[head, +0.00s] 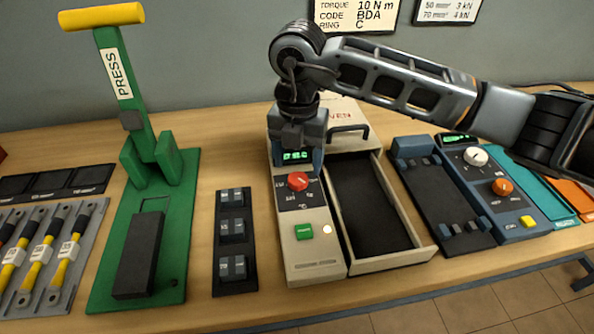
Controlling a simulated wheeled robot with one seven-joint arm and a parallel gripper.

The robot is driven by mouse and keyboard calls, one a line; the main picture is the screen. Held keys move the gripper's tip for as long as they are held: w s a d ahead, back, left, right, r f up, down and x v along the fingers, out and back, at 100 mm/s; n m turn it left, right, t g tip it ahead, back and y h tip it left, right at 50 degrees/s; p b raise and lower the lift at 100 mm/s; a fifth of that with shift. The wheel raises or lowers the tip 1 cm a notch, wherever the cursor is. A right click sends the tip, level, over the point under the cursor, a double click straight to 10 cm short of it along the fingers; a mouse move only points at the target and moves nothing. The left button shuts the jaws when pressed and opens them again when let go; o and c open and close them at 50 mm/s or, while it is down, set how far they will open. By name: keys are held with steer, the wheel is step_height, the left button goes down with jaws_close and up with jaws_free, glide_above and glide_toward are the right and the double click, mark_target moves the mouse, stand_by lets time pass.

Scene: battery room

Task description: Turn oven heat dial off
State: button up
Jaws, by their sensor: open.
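The oven (306,258) is a beige box in the middle of the bench, with its control panel on the left and a drawer (412,254) pulled out on the right. Its red heat dial (298,181) sits on a dark plate below a small green-lit display (296,156). The dial's pointer is too small to read. A green button (304,231) and a pale round light are lower on the panel. My gripper (298,146) points down just behind and above the dial, near the display, apart from the dial. Its fingers are largely hidden and it holds nothing visible.
A green press (185,225) with a yellow handle stands at left, beside cables on a grey rack (20,300). A dark block holder (236,283) lies left of the oven. A blue device (520,232) with white and orange dials stands at right. Signs hang on the wall.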

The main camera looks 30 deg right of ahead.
mark_target(298, 179)
steer(key=shift+f, duration=2.25)
steer(key=c, duration=1.1)
